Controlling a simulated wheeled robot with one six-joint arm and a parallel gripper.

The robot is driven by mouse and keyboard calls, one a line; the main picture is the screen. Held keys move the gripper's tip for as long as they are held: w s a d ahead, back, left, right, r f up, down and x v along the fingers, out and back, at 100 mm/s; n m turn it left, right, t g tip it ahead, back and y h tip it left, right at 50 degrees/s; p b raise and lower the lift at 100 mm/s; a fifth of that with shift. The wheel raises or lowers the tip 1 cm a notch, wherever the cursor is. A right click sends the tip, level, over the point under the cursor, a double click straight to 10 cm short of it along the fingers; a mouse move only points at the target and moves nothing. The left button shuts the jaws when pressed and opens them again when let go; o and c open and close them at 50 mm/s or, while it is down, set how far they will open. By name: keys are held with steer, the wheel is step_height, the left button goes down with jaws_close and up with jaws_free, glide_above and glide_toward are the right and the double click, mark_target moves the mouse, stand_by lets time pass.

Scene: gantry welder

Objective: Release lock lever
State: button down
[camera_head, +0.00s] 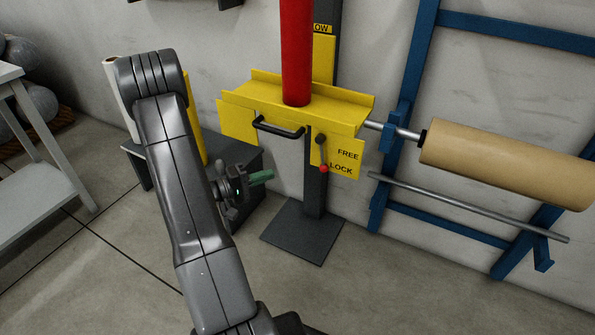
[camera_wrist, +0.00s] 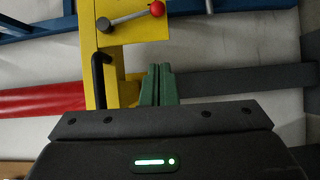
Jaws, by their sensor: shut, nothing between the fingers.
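The lock lever (camera_head: 322,154) is a short lever with a dark pivot and a red ball knob (camera_head: 324,169), on the front plate of a yellow carriage (camera_head: 285,101). It hangs down, its knob beside the word LOCK; FREE is printed above. In the wrist view the lever (camera_wrist: 128,18) lies across the top, its red knob (camera_wrist: 157,8) at the right end. My gripper (camera_head: 268,176) has green fingers, which are together and empty, left of the lever and apart from it. In the wrist view the fingers (camera_wrist: 158,82) are below the knob in the picture.
A black bar handle (camera_head: 278,128) juts from the carriage left of the lever. A red cylinder (camera_head: 296,50) stands on the carriage, on a dark post (camera_head: 315,190) with a floor plate. A blue rack (camera_head: 402,120) with a brown roll (camera_head: 505,165) is at right. A dark bench (camera_head: 235,155) stands behind my arm.

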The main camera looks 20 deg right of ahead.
mark_target(322, 156)
steer(key=s+d+b, duration=0.1)
steer(key=d+b, duration=0.4)
steer(key=d, duration=0.7)
steer(key=shift+s+d, duration=0.2)
steer(key=shift+d, duration=0.2)
steer(key=shift+s+f, duration=0.1)
